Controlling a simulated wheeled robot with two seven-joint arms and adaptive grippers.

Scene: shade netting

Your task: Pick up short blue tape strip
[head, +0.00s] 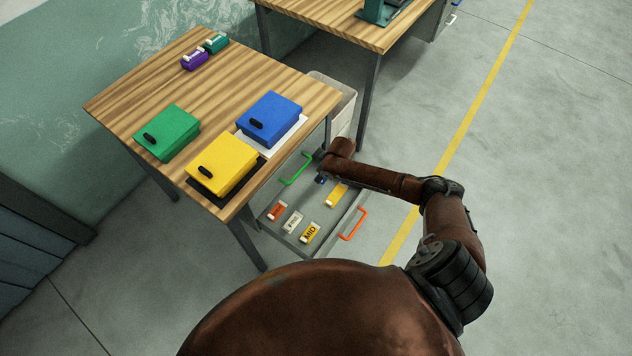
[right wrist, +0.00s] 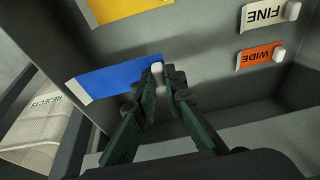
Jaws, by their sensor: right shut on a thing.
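The blue tape strip (right wrist: 112,80) lies in the grey tray with a pale end and a small white knob at its right end. In the head view only a small dark blue bit of it (head: 320,180) shows beneath my right arm. My right gripper (right wrist: 159,84) reaches down into the tray, its dark green fingers shut on the white knob of the blue strip. In the head view my right arm hides most of that gripper. The strip seems to be still at the tray floor; I cannot tell whether it is raised. My left gripper is not in view.
The grey tray (head: 270,231) has a green handle (head: 297,170) and an orange handle (head: 354,226). It also holds a WIDE strip (right wrist: 259,57), a FINE strip (right wrist: 264,14) and yellow strips. A REJECTS bin (right wrist: 40,132) stands close by. The wooden table (head: 215,88) overhangs the tray's left side.

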